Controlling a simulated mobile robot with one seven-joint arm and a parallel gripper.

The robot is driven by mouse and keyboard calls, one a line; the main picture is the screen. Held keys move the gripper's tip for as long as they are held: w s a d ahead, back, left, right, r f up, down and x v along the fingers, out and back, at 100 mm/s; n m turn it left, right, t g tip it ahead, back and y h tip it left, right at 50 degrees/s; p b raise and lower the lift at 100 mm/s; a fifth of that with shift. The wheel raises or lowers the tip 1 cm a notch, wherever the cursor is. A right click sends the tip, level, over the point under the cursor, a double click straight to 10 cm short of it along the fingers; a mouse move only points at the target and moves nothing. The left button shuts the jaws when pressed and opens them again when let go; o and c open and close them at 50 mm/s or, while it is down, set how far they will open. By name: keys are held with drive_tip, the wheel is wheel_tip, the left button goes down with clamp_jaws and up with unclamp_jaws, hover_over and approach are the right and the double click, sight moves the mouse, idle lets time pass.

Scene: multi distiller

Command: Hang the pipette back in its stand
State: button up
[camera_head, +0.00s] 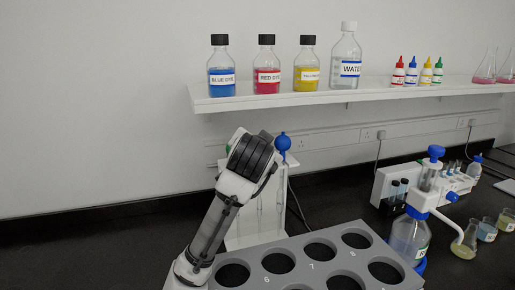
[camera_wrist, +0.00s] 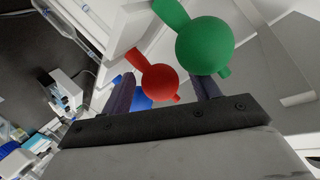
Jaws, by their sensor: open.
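A white pipette stand (camera_head: 272,228) with clear uprights stands behind my arm in the head view. A blue bulb (camera_head: 282,143) shows at its top, and my arm hides much of it. In the wrist view a green bulb (camera_wrist: 205,45), a red bulb (camera_wrist: 158,82) and part of a blue one (camera_wrist: 140,101) line up beside a white panel (camera_wrist: 128,32). My gripper (camera_wrist: 163,84) is open. The red bulb appears between its fingers; contact cannot be told. The pipette stems are mostly hidden. My gripper's fingers are hidden in the head view.
A grey rack with numbered holes (camera_head: 327,236) is in front of the stand. A blue-topped dispenser bottle (camera_head: 408,238) and several flasks stand to the right. A white shelf (camera_head: 370,93) with dye bottles hangs above. Dark bench (camera_head: 330,180) is clear behind the rack.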

drive_tip(key=r+b+v, duration=0.1)
drive_tip(key=b+v, duration=0.1)
drive_tip(key=v, duration=1)
drive_tip(key=shift+b, duration=0.4)
